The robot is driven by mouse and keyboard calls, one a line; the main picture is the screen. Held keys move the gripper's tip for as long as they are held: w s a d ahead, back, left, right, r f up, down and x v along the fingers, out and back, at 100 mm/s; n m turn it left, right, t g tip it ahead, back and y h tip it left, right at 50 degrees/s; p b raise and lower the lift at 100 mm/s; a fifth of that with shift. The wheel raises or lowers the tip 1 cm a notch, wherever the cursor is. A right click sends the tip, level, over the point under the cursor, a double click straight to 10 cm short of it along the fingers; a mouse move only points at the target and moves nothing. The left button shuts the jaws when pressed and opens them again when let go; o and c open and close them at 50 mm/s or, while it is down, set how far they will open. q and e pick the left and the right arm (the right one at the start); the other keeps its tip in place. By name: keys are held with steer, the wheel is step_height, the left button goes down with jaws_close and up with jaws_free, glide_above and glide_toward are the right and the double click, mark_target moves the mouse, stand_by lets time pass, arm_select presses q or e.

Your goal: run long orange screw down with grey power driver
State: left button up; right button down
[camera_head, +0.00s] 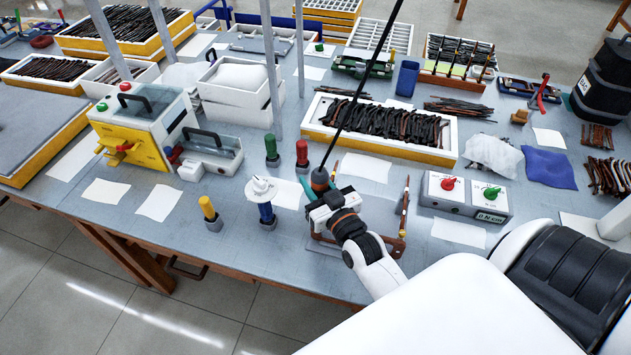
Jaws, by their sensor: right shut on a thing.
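My right gripper (326,202) is in the middle of the table, its arm coming in from the lower right. It is shut on the power driver (320,178), a dark body with an orange band under a thin black cable or rod that rises up and to the right. The gripper hides the driver's lower end and tip. A brown fixture (393,245) with upright slim rods stands just under and to the right of the gripper. I cannot make out the long orange screw; it may be hidden behind the gripper. My left gripper is not in view.
Left of the gripper stand a blue-handled tool with a white top (265,200), a yellow-handled tool (209,210), and green (272,150) and red (302,155) handles. A white box with red and green knobs (464,196) stands right. A parts tray (440,158) lies behind.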

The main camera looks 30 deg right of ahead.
mark_target(315, 170)
steer(key=shift+s+f, duration=0.1)
steer(key=shift+f, duration=0.95)
stand_by(3.5)
steer(key=shift+r, duration=0.1)
steer(key=shift+r+p, duration=3.1)
steer(key=shift+p, duration=0.05)
